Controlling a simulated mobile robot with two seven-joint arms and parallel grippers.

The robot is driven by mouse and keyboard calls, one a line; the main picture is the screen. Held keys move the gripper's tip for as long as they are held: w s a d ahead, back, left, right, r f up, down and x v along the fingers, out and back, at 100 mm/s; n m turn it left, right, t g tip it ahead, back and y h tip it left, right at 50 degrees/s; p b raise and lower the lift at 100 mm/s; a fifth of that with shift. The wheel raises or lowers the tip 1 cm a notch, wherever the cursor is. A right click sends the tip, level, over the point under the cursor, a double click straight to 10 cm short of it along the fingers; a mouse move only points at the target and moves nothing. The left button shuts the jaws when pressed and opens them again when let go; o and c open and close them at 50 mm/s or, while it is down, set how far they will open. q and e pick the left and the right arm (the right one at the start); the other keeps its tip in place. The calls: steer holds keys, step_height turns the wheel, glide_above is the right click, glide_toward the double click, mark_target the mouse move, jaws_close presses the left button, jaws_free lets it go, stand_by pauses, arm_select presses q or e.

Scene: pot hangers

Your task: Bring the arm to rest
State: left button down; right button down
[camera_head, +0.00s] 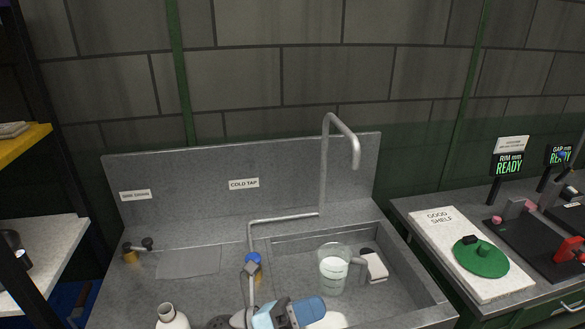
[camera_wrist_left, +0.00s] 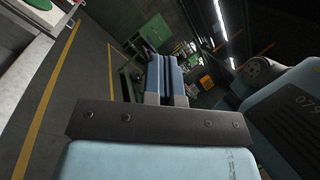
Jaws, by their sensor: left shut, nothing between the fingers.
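My left gripper (camera_head: 310,310) shows at the bottom edge of the head view, over the front of the sink. Its blue fingers are together with nothing between them. In the left wrist view the shut fingers (camera_wrist_left: 164,75) point out over open floor, touching nothing. The rest of the left arm is mostly cut off in the head view. My right gripper does not show in either view.
A grey sink (camera_head: 290,238) with a tall tap (camera_head: 323,170) stands ahead. A clear jug (camera_head: 333,272) and a white block (camera_head: 374,266) are in its basin. A white bottle (camera_head: 171,317) stands at the front left.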

arm_select(q)
steer(key=s+a+f+n+t+y+p, duration=0.1)
steer(key=a+f+n+t+y, duration=0.2)
steer(key=n, duration=0.8)
steer(key=s+a+f+n+t+y, duration=0.2)
steer(key=a+f+n+t+y, duration=0.2)
steer(key=a+f+n+y, duration=0.4)
steer(key=s+a+f+n+t+y+p, duration=0.1)
steer(key=a+f+n+y, duration=0.4)
steer(key=n, duration=1)
steer(key=shift+s+a+f+n+t+p, duration=0.15)
steer(key=shift+s+a+f+t, duration=0.15)
steer(key=shift+a+f+t, duration=0.4)
steer(key=shift+s+a+f+n+t+p, duration=0.15)
steer(key=shift+s+a+f+t, duration=0.1)
steer(key=shift+a+f+t, duration=0.4)
steer(key=s+a+f+n+g+y, duration=0.2)
steer(key=s+a+f+n+g, duration=0.1)
steer(key=s, duration=0.5)
step_height(320, 180, down, 3)
steer(key=a+n, duration=0.1)
steer(key=n, duration=0.1)
steer(key=shift+a+f+n+y, duration=0.15)
steer(key=shift+f+n+y, duration=0.05)
steer(key=shift+n+y, duration=0.1)
